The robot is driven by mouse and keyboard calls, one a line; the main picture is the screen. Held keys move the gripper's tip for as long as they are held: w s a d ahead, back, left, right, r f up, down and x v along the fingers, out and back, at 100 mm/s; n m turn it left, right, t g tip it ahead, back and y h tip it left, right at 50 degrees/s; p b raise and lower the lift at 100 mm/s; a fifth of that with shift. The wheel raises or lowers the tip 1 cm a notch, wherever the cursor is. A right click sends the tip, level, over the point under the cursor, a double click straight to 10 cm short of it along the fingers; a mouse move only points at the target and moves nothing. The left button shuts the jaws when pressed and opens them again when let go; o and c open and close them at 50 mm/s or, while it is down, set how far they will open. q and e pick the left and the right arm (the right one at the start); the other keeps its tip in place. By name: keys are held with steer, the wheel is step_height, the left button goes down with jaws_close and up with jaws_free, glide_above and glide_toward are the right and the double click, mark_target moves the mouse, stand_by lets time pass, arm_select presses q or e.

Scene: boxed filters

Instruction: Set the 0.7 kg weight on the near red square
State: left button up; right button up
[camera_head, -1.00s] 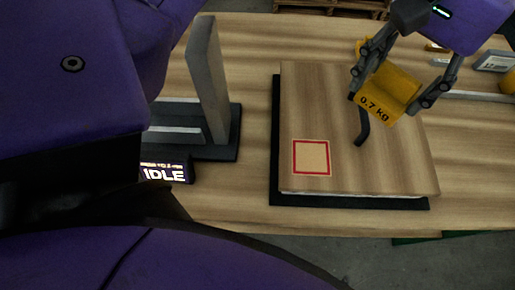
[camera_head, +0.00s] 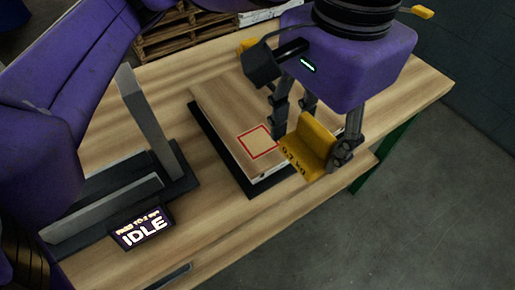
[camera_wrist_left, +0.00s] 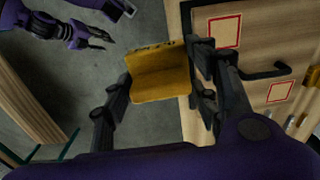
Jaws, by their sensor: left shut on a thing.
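My left gripper (camera_head: 312,135) is shut on the yellow 0.7 kg weight (camera_head: 308,150), which hangs tilted in the air by the near right edge of the wooden board (camera_head: 213,100). The near red square (camera_head: 258,142) is an empty outline on the board, left of the weight. In the left wrist view the weight (camera_wrist_left: 159,75) is between the fingers, and the near red square (camera_wrist_left: 225,32) is to its right. A second red square (camera_wrist_left: 280,91) lies past a black handle (camera_wrist_left: 265,70). My right gripper (camera_wrist_left: 98,38) is open and empty at the upper left there.
A grey upright plate (camera_head: 145,115) on a dark base stands left of the board. Wooden pallets (camera_head: 185,30) lie behind the table. Bare tabletop (camera_head: 390,90) shows at the right.

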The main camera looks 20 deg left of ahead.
arm_select(q)
steer(key=shift+w+a, duration=0.1)
steer(key=shift+a, duration=0.1)
steer(key=w+a+f, duration=0.2)
steer(key=a, duration=0.1)
steer(key=w+a+f+p, duration=0.1)
steer(key=w+a+f, duration=0.5)
steer(key=shift+w+a+f, duration=0.15)
steer(key=shift+a+f, duration=0.1)
steer(key=shift+a, duration=0.05)
steer(key=shift+w+a+f, duration=0.2)
steer(key=shift+a+f, duration=0.1)
steer(key=shift+f, duration=0.15)
step_height(320, 180, down, 4)
steer(key=shift+w+a+r+p, duration=0.15)
steer(key=shift+r+p, duration=0.1)
steer(key=shift+p, duration=0.1)
arm_select(e)
steer(key=shift+w+a+r, duration=0.25)
steer(key=shift+w+r, duration=0.75)
steer(key=shift+r, duration=0.1)
